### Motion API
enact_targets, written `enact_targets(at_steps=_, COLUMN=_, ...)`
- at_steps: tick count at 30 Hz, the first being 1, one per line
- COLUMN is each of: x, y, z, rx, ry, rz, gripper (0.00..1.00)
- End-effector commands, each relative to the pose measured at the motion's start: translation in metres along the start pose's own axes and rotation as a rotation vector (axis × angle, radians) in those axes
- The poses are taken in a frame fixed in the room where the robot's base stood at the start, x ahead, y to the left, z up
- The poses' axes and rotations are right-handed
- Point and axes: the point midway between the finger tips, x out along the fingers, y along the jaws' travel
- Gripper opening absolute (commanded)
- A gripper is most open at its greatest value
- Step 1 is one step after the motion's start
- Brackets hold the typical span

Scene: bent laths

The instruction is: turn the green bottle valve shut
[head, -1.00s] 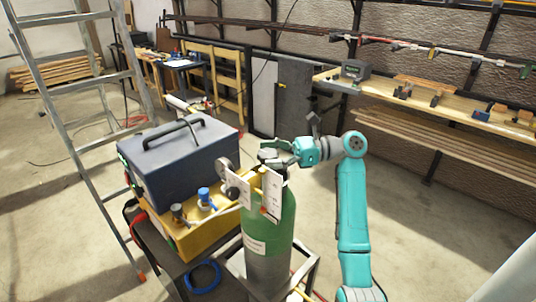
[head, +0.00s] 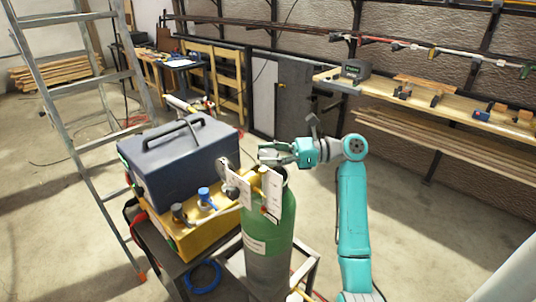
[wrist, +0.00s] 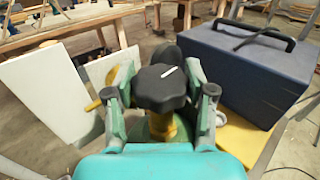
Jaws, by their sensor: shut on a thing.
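The green bottle (head: 268,222) stands upright at the front middle of the head view, its lower part grey. White tags (head: 272,190) hang at its neck. Its valve knob (wrist: 160,87) is black and lobed with a white mark on top, on a brass stem (wrist: 162,126), in the middle of the wrist view. My gripper (wrist: 163,95) has one finger on each side of the knob and is shut on it. In the head view my gripper (head: 272,154) reaches in from the right at the bottle's top, and the fingers largely hide the knob.
A dark blue case (head: 180,160) sits on a yellow box (head: 205,232) left of the bottle, on a dark cart. A ladder (head: 85,120) stands at the left. A workbench (head: 440,105) runs along the back wall. Floor right of my arm is clear.

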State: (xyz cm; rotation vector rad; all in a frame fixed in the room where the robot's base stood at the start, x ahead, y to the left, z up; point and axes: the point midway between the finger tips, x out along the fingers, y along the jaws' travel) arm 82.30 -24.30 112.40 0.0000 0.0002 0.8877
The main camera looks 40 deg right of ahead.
Motion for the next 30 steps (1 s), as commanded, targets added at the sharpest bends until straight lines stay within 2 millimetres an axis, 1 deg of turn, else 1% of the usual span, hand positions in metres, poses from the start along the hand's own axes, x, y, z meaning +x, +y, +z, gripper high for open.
enact_targets(at_steps=8, x=0.0006, y=0.0017, z=-0.0006, rx=-0.001, ry=-0.001, rz=-0.193, gripper=0.19)
enact_targets(at_steps=24, x=0.0018, y=0.0021, z=0.0002, rx=-0.002, ry=-0.002, rz=-0.7, gripper=0.19)
enact_targets(at_steps=30, x=0.0018, y=0.0017, z=0.0008, rx=-0.003, ry=-0.002, rz=-0.858, gripper=0.19)
